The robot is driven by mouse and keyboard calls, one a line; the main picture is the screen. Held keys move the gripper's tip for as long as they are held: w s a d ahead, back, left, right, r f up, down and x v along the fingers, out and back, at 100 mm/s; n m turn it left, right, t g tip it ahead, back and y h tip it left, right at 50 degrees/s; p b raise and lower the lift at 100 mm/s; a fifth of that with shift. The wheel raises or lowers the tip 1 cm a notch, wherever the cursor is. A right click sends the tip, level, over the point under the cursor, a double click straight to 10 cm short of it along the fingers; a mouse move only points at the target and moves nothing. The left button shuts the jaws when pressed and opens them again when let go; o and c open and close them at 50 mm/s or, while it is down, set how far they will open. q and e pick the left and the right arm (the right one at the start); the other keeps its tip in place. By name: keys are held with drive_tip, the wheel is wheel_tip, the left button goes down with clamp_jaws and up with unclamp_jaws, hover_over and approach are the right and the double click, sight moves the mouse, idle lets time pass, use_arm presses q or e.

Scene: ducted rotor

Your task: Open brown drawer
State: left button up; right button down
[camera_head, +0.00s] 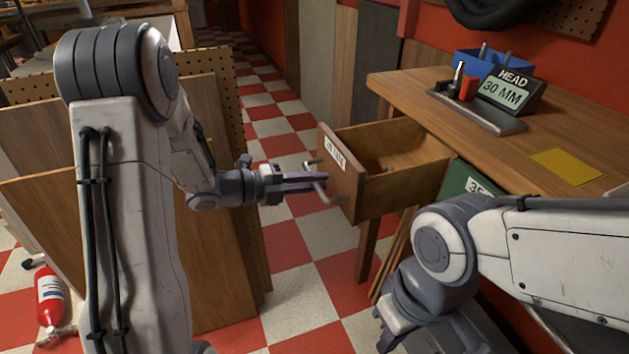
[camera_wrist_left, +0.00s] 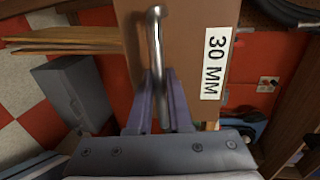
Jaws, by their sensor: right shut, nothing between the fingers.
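The brown drawer (camera_head: 345,190) is pulled well out from under the wooden workbench, with its inside visible. Its front, labelled 30 MM, also shows in the left wrist view (camera_wrist_left: 192,50). The metal bar handle (camera_wrist_left: 156,35) stands out from the drawer front; it also shows in the head view (camera_head: 313,166). My left gripper (camera_head: 318,180) is at the handle, and in the left wrist view its two fingers (camera_wrist_left: 160,95) are closed around the bar. My right gripper (camera_head: 390,338) is low at the bottom of the head view, partly cut off, shut and empty, apart from the drawer.
The workbench (camera_head: 410,84) carries a HEAD 30 MM holder (camera_head: 505,92), a blue bin (camera_head: 490,62) and a yellow sheet (camera_head: 566,166). A green drawer (camera_head: 468,182) is beside the brown one. Tiled floor (camera_head: 285,240) is clear between.

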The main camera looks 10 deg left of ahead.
use_arm(q)
drive_tip(key=o, duration=0.4)
drive_tip(key=shift+c, duration=0.2)
drive_tip(key=shift+a, duration=0.1)
drive_tip(key=p+v, duration=0.1)
drive_tip(key=v, duration=0.9)
drive_tip(key=shift+s+a, duration=0.1)
drive_tip(key=shift+a, duration=0.05)
